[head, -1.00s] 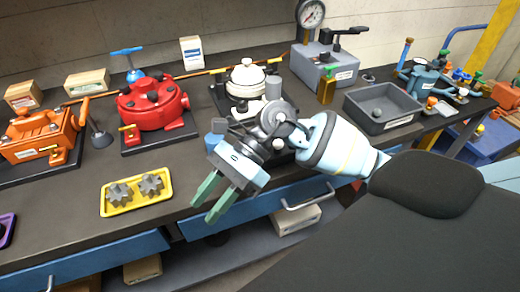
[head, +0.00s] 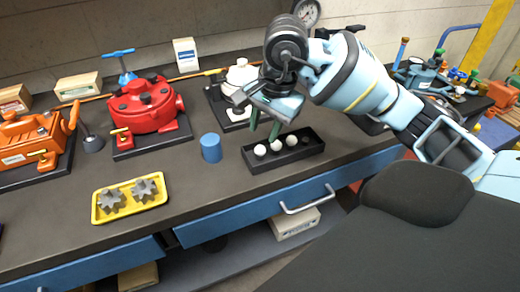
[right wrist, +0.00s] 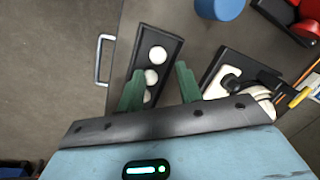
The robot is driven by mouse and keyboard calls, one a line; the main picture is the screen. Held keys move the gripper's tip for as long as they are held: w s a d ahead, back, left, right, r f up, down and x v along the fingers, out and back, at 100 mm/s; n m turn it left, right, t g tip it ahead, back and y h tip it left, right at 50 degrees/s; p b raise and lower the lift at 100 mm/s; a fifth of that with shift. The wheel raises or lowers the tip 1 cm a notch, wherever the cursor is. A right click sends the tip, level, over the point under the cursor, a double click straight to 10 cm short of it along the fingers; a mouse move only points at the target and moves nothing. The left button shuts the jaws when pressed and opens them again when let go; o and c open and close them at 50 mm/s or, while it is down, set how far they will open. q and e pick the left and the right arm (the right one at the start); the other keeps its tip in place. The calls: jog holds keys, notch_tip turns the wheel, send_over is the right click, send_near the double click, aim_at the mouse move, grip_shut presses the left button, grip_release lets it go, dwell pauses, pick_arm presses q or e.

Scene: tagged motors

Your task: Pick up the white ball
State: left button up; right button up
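Three white balls sit in a row in a narrow black tray (head: 262,166) on the bench: a left one (head: 260,150), a middle one (head: 276,146) and a right one (head: 292,140). A small dark round thing lies at the tray's right end. My right gripper (head: 265,128) is open and empty, its green fingers pointing down above the tray. In the right wrist view the gripper (right wrist: 158,82) has its fingers apart on either side of the tray, with white balls (right wrist: 157,53) showing between and beyond them. My left gripper is not in view.
A blue cylinder (head: 211,148) stands left of the tray. A yellow tray (head: 107,218) with grey gears lies farther left. Behind are a red motor (head: 145,118), an orange motor (head: 32,138) and a white motor (head: 240,75).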

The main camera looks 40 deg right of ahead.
aim_at(261, 147)
jog(key=shift+w+a+f, duration=0.1)
jog(key=shift+w+f, duration=0.1)
jog(key=shift+f, duration=1.3)
jog(key=shift+w+a+f, duration=0.1)
jog(key=shift+w+f, duration=0.1)
jog(key=shift+f, duration=1.25)
jog(key=c, duration=0.7)
